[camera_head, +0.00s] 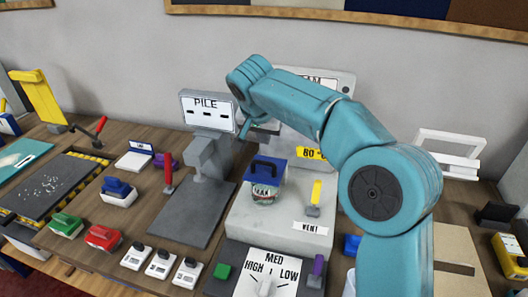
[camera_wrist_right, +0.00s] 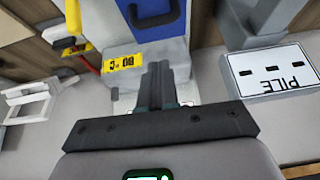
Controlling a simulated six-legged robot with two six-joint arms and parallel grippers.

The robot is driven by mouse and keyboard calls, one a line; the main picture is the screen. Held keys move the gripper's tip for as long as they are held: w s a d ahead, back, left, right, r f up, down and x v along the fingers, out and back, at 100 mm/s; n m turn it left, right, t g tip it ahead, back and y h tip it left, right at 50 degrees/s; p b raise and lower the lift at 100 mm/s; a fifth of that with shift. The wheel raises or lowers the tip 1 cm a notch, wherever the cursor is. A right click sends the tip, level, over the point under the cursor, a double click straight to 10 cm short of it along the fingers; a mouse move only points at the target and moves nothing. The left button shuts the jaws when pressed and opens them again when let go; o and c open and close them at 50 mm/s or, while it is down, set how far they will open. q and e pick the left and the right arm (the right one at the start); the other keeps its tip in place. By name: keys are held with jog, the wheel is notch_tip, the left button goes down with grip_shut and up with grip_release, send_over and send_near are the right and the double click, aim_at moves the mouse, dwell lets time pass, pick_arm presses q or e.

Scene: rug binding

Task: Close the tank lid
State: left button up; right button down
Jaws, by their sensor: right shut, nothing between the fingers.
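The blue tank lid (camera_head: 276,179) with a black handle sits at the top of the small tank (camera_head: 264,196) on the grey machine. I cannot tell whether the lid is fully seated. In the right wrist view the lid (camera_wrist_right: 172,26) and its handle show at the top edge. My right gripper (camera_wrist_right: 165,68) is shut and empty, its fingers pointing toward the lid and apart from it in the picture. In the head view its fingers are not clearly visible beside my teal arm. My left gripper is not in view.
A PILE sign (camera_head: 208,109) stands left of the machine and shows close by in the wrist view (camera_wrist_right: 270,72). A yellow lever (camera_head: 316,196) stands right of the tank. A dial plate (camera_head: 268,274) lies in front. A white frame (camera_head: 450,152) stands at the right.

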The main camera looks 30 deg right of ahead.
send_over(263, 164)
notch_tip(263, 164, down, 4)
jog(key=shift+d+f, duration=0.15)
jog(key=shift+f, duration=0.35)
jog(key=shift+s+a+f, duration=0.15)
jog(key=shift+a+f, duration=0.05)
jog(key=shift+f, duration=0.05)
jog(key=shift+f, duration=0.1)
jog(key=b, duration=0.1)
jog(key=f+b, duration=0.2)
jog(key=shift+s+a, duration=0.3)
jog(key=shift+a, duration=0.15)
jog(key=shift+s, duration=0.1)
